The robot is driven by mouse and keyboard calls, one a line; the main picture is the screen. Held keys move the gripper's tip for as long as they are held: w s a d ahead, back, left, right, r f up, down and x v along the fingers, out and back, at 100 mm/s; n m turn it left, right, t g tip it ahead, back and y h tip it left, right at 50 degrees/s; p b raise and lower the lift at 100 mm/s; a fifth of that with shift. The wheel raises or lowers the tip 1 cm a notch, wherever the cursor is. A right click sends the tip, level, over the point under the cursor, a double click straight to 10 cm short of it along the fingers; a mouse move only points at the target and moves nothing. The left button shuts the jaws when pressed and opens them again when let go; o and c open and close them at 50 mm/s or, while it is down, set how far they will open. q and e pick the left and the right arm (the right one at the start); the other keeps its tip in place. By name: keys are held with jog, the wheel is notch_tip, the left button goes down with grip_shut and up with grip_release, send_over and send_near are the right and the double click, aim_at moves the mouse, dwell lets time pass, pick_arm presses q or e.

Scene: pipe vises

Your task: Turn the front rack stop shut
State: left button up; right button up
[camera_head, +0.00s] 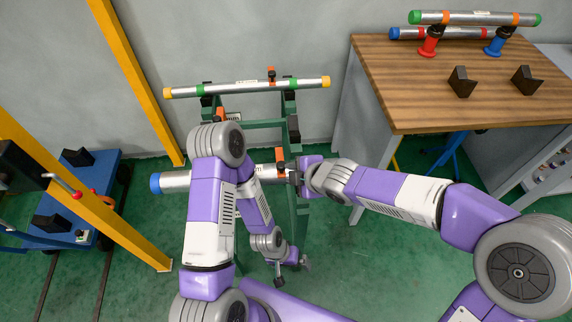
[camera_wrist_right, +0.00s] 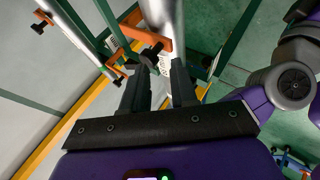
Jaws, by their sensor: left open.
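The front rack stop (camera_head: 281,157), an orange piece with a black knob, is at the lower pipe (camera_head: 176,181) on the green rack (camera_head: 296,206). My right gripper (camera_head: 296,170) is right beside this stop. In the right wrist view, the orange stop (camera_wrist_right: 128,27) lies across the pipe (camera_wrist_right: 163,14). Its black knob (camera_wrist_right: 151,53) is close to the tip of the left finger. The fingers of my right gripper (camera_wrist_right: 162,68) are apart, with nothing clearly between them. My left gripper (camera_head: 284,274) is open and empty, low in front of the rack. My left arm hides part of the pipe and rack.
A wooden workbench (camera_head: 440,105) with vises and pipes stands to the right. A yellow post (camera_head: 95,210) and a blue cart (camera_head: 90,165) are left.

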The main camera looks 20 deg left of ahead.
jog(key=shift+s+d+r+p, duration=0.25)
jog(key=shift+d+r, duration=0.1)
jog(key=shift+r, duration=0.35)
jog(key=shift+s+d+r+p, duration=0.1)
jog(key=shift+d+r+p, duration=0.2)
jog(key=shift+r, duration=0.4)
jog(key=shift+a, duration=0.1)
